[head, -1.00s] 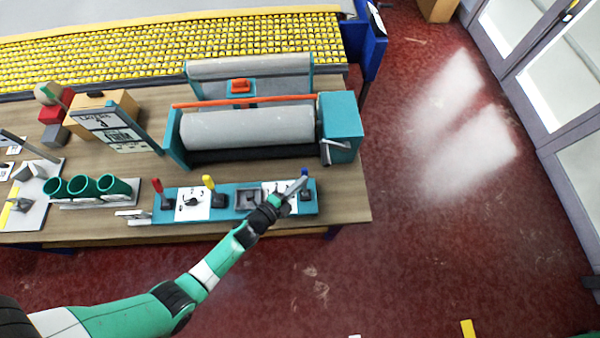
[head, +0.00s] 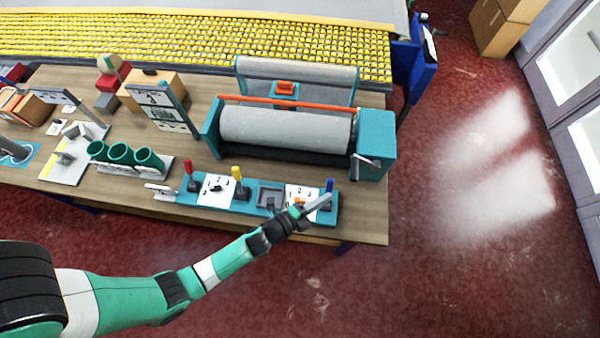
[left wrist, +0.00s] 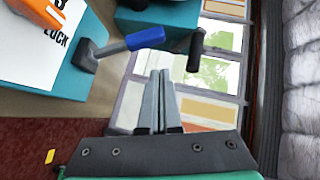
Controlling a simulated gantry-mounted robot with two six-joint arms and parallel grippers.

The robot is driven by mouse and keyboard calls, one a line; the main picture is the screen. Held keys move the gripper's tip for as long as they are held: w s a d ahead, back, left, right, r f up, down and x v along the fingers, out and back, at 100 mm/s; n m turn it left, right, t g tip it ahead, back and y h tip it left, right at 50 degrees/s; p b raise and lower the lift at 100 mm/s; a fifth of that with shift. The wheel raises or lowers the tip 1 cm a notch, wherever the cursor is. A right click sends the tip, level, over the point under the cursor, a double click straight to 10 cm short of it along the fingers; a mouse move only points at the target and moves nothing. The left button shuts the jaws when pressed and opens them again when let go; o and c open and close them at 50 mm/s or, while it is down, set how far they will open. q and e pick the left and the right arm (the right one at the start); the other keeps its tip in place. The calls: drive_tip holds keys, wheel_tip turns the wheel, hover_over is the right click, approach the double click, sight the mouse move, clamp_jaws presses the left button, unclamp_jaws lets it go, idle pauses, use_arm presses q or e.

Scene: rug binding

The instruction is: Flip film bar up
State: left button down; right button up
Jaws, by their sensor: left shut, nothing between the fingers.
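A long orange bar (head: 285,100) lies across the machine above a wide grey roll (head: 285,128) held between teal end blocks. In front is a teal control strip (head: 238,202) with red (head: 188,168), yellow (head: 237,173) and blue (head: 329,186) levers. My left gripper (head: 322,203) is shut and empty at the strip's right end, close to the blue lever. In the left wrist view its fingers (left wrist: 157,88) lie together below the blue handle (left wrist: 145,38), with a visible gap. The handle is tilted in that view. My right gripper is out of view.
A crank handle (head: 365,163) sticks out from the right teal block; it also shows in the left wrist view (left wrist: 195,50). Green cups (head: 120,154) and a sign (head: 165,107) stand left. Open red floor lies right of the table.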

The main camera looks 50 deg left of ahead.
use_arm(q)
drive_tip(key=r+p+v, duration=0.1)
drive_tip(key=p+v, duration=0.3)
drive_tip(key=v, duration=0.6)
drive_tip(key=shift+r, duration=0.25)
drive_tip(key=shift+w+a, duration=0.1)
drive_tip(key=shift+w, duration=0.05)
